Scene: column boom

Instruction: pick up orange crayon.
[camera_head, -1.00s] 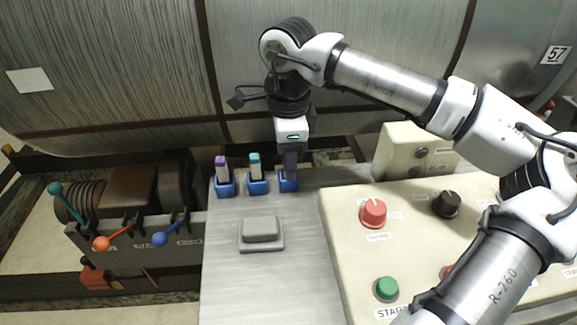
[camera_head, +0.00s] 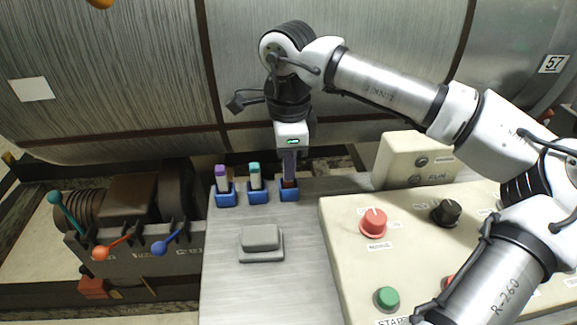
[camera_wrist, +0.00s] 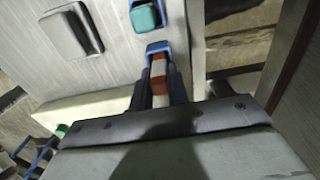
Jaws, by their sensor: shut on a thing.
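The orange crayon (camera_wrist: 158,70) shows in the wrist view as a reddish-orange and white stick between my two dark fingers. My gripper (camera_wrist: 159,88) is shut on it. In the head view my gripper (camera_head: 289,170) points down over the rightmost blue holder (camera_head: 289,195), and a small reddish-brown part of the crayon (camera_head: 289,183) shows between the fingertips and the holder. The holder also shows in the wrist view (camera_wrist: 158,47), around or right beside the crayon's end. I cannot tell whether that end is still inside it. The fingers hide much of the crayon.
A purple-topped crayon (camera_head: 222,176) and a teal-topped crayon (camera_head: 255,174) stand in blue holders to the left. A grey block (camera_head: 261,240) lies in front. A beige control panel (camera_head: 345,225) stands right, a beige box (camera_head: 413,155) behind it. The left front metal top is clear.

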